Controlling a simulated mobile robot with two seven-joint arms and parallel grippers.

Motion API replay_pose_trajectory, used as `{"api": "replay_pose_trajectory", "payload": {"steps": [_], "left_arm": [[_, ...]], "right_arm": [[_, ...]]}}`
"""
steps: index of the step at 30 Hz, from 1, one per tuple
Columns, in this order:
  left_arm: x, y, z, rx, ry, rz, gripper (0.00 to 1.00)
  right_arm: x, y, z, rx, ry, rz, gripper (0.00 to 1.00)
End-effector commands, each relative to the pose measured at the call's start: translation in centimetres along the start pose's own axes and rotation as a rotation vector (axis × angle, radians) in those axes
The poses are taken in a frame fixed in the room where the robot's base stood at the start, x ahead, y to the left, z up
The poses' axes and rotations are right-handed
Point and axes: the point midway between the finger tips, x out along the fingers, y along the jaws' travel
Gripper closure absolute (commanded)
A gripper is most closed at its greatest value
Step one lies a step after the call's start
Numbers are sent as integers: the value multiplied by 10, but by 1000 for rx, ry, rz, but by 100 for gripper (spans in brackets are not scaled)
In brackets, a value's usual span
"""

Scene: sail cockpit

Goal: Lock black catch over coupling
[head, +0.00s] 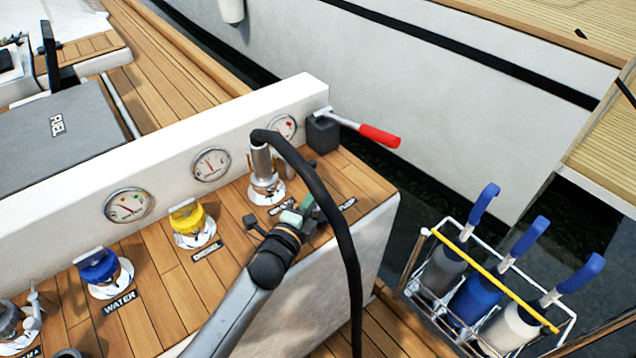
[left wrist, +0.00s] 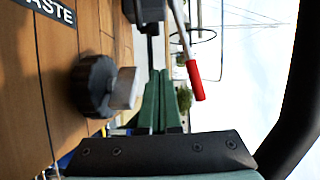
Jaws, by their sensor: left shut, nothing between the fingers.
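A metal coupling (head: 264,168) stands upright on a white-based deck fitting, with a black hose (head: 330,205) curving from its top down to the right. I cannot clearly make out the black catch. My left gripper (head: 302,206) is in front and right of the coupling, apart from it, with its green fingers together and empty. The fingers (left wrist: 160,98) also show closed in the left wrist view. There, a dark round fitting (left wrist: 92,86) with a pale block lies left of them; I cannot tell whether it belongs to the coupling. My right gripper is out of view.
A red-handled lever (head: 378,136) on a dark block sticks out behind. Yellow (head: 187,218) and blue (head: 97,264) caps stand to the left, below a white gauge panel (head: 165,168). A rack with blue-handled tools (head: 470,300) is at the right.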

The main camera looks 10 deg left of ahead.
Motion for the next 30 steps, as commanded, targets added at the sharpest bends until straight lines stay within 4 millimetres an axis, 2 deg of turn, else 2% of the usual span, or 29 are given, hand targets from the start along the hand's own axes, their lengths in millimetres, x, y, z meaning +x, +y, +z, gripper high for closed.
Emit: {"api": "replay_pose_trajectory", "payload": {"steps": [1, 6, 12, 17, 26, 28, 30], "left_arm": [[-11, 0, -4, -2, 0, 1, 100], [-41, 1, -15, -1, -1, 1, 100], [-63, 0, -23, 0, -1, 0, 100], [-70, -1, -26, 1, -2, -1, 100], [-71, -1, -26, 2, -1, -2, 100], [-72, 0, -23, 2, -4, -1, 100], [-76, 4, -12, 4, -13, 0, 100]], "right_arm": [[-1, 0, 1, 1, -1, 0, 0], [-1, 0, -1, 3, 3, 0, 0], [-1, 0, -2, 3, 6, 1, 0], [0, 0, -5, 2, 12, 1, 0], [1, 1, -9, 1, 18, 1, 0], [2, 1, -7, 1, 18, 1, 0], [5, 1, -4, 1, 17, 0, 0]]}}
